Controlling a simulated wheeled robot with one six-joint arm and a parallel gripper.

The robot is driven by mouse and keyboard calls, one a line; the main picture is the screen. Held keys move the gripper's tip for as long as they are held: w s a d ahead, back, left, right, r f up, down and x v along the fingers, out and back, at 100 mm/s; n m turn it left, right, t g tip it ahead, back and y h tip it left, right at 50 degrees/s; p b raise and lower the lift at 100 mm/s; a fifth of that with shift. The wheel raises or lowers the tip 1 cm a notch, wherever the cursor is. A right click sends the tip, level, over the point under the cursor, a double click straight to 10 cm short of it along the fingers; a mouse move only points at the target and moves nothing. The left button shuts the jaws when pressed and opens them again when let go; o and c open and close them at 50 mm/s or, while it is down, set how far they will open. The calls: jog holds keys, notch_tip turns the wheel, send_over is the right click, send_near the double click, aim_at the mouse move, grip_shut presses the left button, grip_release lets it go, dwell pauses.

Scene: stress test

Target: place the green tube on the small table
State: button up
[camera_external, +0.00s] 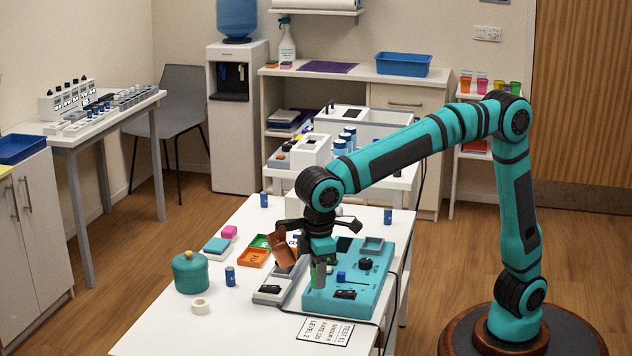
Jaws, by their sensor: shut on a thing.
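My gripper (320,258) points down above the teal test panel (376,296) on the white table in front. It is shut on a grey-green tube (320,275), which hangs upright below it at the panel's left part. I cannot tell whether the tube's lower end touches the panel. The white table (160,328) in front bears the panel and many small things. A second narrow table (66,139) stands by the left wall. I cannot tell which one is the small table.
A teal lidded pot (190,272), a blue can (230,276), a white tape roll (200,306) and an orange tray (252,258) stand left of the panel. A brown object (282,246) is close beside my gripper. The table's front left is clear.

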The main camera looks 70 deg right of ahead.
jog(key=s+a+n, duration=0.1)
jog(key=s+a, duration=0.1)
jog(key=a, duration=0.1)
jog(key=s+a+f+n, duration=0.1)
jog(key=s+a, duration=0.2)
jog(key=a, duration=0.1)
jog(key=s+a+n, duration=0.1)
jog(key=s+a, duration=0.1)
jog(key=a, duration=0.2)
jog(key=shift+s+a+f, duration=0.1)
jog(key=shift+s+f, duration=0.1)
jog(key=shift+f, duration=0.2)
jog(key=s+a, duration=0.2)
jog(key=s+a+f+n, duration=0.1)
jog(key=s+a, duration=0.1)
jog(key=s+a+f+n, duration=0.1)
jog(key=s+a, duration=0.1)
jog(key=shift+s+a+f, duration=0.15)
jog(key=shift+s+a, duration=0.25)
jog(key=s+a+f+n, duration=0.1)
jog(key=s+a+f, duration=0.2)
jog(key=s, duration=0.4)
jog(key=s+a+f+n, duration=0.1)
jog(key=s+a+f, duration=0.1)
jog(key=s+a, duration=0.3)
jog(key=s+a+f+n, duration=0.2)
jog(key=s+a+f, duration=0.1)
jog(key=s, duration=0.8)
jog(key=shift+a+f, duration=0.35)
jog(key=shift+a, duration=0.5)
